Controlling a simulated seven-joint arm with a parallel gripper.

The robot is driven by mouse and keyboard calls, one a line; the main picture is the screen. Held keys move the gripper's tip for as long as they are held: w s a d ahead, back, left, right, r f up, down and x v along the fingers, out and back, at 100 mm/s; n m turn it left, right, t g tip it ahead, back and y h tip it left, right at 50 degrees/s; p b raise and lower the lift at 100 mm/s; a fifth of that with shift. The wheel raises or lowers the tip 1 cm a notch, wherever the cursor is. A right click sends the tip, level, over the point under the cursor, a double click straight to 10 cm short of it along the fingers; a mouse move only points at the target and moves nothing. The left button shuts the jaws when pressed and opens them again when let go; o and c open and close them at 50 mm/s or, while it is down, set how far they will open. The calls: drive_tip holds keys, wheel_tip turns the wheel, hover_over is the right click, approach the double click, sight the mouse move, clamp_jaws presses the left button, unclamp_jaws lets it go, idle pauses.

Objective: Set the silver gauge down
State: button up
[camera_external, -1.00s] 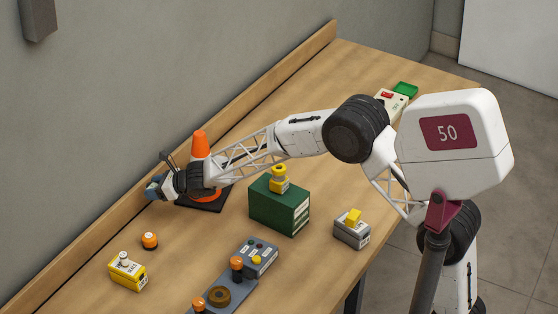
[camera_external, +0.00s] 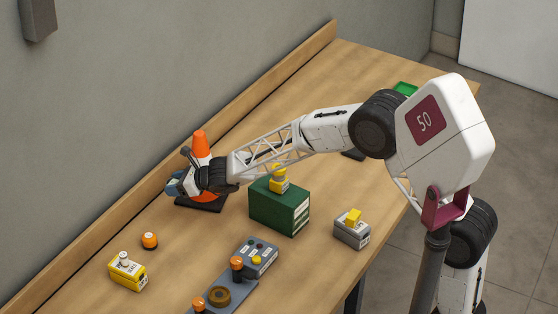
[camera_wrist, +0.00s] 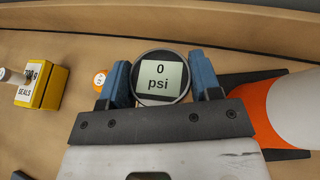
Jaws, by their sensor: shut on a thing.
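The silver gauge (camera_wrist: 160,78) is a round dial with a silver rim and a pale screen reading "0 psi". In the wrist view it sits between the two blue fingers of my gripper (camera_wrist: 163,84), which is shut on it. In the external view my gripper (camera_external: 176,184) is at the left end of the arm, beside the orange and white cone. The gauge is mostly hidden by the gripper there. I cannot tell how far it is above the table (camera_external: 95,243).
The cone (camera_external: 201,144) on its black base stands right next to my gripper. A yellow seals box (camera_external: 128,272) and a small orange-topped item (camera_external: 150,240) are nearer the front left. A green box (camera_external: 275,208) stands to the right. Bare table lies between these.

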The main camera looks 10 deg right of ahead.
drive_tip(key=s+d+r, duration=0.2)
drive_tip(key=s+d, duration=0.6)
drive_tip(key=d, duration=0.4)
drive_tip(key=s+d+r, duration=0.2)
drive_tip(key=s+d, duration=0.6)
drive_tip(key=d, duration=0.4)
drive_tip(key=shift+m+t+h, duration=0.4)
drive_tip(key=shift+m+t, duration=0.1)
drive_tip(key=s+d+f, duration=0.3)
drive_tip(key=s+d, duration=0.3)
drive_tip(key=s, duration=0.1)
drive_tip(key=s+d+f, duration=0.4)
drive_tip(key=s+d, duration=0.3)
drive_tip(key=s, duration=0.1)
drive_tip(key=s+d+f, duration=0.4)
drive_tip(key=s+d, duration=0.3)
drive_tip(key=s, duration=0.1)
drive_tip(key=shift+s+f, duration=0.25)
drive_tip(key=w+a, duration=0.3)
drive_tip(key=w, duration=0.1)
drive_tip(key=w+a+f, duration=0.1)
drive_tip(key=w+a, duration=0.2)
drive_tip(key=w, duration=0.1)
drive_tip(key=w+a, duration=0.3)
drive_tip(key=w, duration=0.1)
drive_tip(key=shift+w+a+f, duration=0.25)
drive_tip(key=shift+w+a, duration=0.1)
drive_tip(key=shift+w, duration=0.05)
